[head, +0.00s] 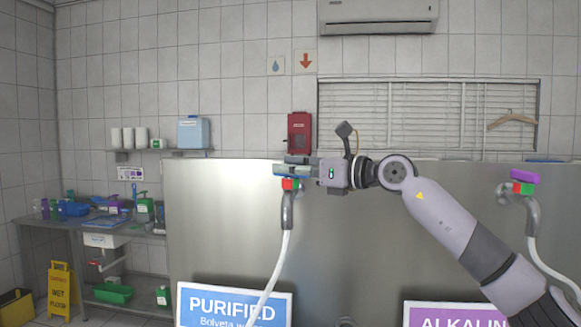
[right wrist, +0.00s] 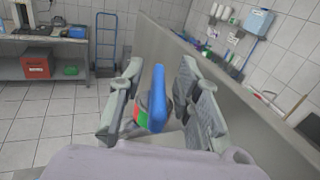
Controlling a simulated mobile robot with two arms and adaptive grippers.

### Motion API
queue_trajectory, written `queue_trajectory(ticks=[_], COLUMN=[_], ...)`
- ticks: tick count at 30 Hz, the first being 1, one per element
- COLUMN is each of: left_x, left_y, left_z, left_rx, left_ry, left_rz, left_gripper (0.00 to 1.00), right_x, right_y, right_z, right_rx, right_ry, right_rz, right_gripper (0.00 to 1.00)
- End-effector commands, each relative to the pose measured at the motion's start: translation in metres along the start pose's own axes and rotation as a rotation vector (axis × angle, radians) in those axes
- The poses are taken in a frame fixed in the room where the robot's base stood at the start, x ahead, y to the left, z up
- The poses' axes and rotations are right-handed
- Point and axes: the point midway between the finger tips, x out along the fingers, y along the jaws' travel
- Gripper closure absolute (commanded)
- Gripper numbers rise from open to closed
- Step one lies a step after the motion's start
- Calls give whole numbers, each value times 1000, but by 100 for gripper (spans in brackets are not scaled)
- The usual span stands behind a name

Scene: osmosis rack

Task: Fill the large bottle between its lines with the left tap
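The left tap (head: 287,208) stands above the blue PURIFIED sign, with a red and green block (head: 291,184) at its top and a white hose hanging from it. My right gripper (head: 287,166) is at the top of this tap and partly covers its handle. In the right wrist view, the blue tap handle (right wrist: 158,96) stands between the two fingers of my right gripper (right wrist: 160,98). The fingers are open, with a gap visible beside the handle. The large bottle and its lines are not in view. My left gripper is not in view.
A second tap (head: 531,212) with a purple handle stands at the right, above the purple ALKALINE sign (head: 455,314). The steel panel (head: 225,225) spans the middle. A side table (head: 50,222) with bottles and a yellow wet-floor sign (head: 61,290) are at the left.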

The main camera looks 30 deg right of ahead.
Motion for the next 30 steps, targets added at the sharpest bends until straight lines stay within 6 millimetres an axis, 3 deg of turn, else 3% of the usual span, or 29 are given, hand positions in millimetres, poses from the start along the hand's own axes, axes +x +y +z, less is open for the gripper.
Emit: queue_trajectory(ticks=[14, 23, 30], left_x=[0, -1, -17], left_y=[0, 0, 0], left_z=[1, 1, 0], left_rx=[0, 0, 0], left_ry=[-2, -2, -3], left_rz=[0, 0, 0], left_gripper=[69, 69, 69], right_x=[0, 1, 3], right_y=[1, 2, 1], right_z=[0, 0, 1], right_rx=[1, 4, 12], right_ry=[1, 5, 10], right_rz=[3, 14, 158], right_gripper=[100, 100, 100])
